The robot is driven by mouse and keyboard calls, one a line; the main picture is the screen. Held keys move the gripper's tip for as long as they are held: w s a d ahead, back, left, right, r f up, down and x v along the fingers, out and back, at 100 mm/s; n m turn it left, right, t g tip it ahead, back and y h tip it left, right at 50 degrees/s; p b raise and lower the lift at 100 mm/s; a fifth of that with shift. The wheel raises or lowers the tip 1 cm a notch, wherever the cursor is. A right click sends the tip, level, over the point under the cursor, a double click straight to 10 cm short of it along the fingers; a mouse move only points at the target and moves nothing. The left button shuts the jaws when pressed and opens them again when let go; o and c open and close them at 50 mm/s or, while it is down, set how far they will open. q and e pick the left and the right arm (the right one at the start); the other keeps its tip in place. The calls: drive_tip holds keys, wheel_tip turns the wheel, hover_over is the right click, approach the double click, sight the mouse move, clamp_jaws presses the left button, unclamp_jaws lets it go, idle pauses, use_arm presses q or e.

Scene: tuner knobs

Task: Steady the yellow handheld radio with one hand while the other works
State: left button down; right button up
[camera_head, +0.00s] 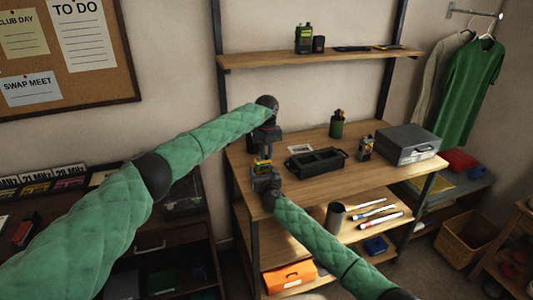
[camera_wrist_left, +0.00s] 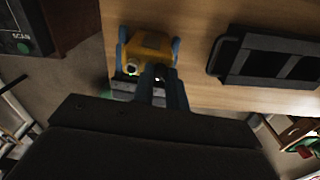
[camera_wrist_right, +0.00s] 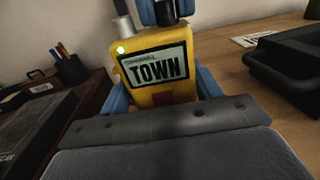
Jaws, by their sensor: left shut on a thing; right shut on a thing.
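The yellow handheld radio (camera_head: 264,166) stands upright at the left end of the wooden table. Its screen reads "TOWN" and a small light glows green in the right wrist view (camera_wrist_right: 155,70). My right gripper (camera_head: 265,178) is shut around the radio's body, with a blue finger on each side. My left gripper (camera_head: 265,154) reaches down from above and is shut on a dark knob (camera_wrist_right: 165,12) on the radio's top, beside the antenna base (camera_wrist_right: 122,22). In the left wrist view the radio (camera_wrist_left: 148,46) shows from above; the left fingers partly hide the knob.
A black open tray (camera_head: 316,161) lies right of the radio. A shelf (camera_head: 320,57) hangs above the table. The table's front is mostly clear.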

idle(0.4)
use_arm(q)
drive_tip(key=c, duration=1.4)
unclamp_jaws()
use_arm(e)
drive_tip(key=shift+d, duration=0.1)
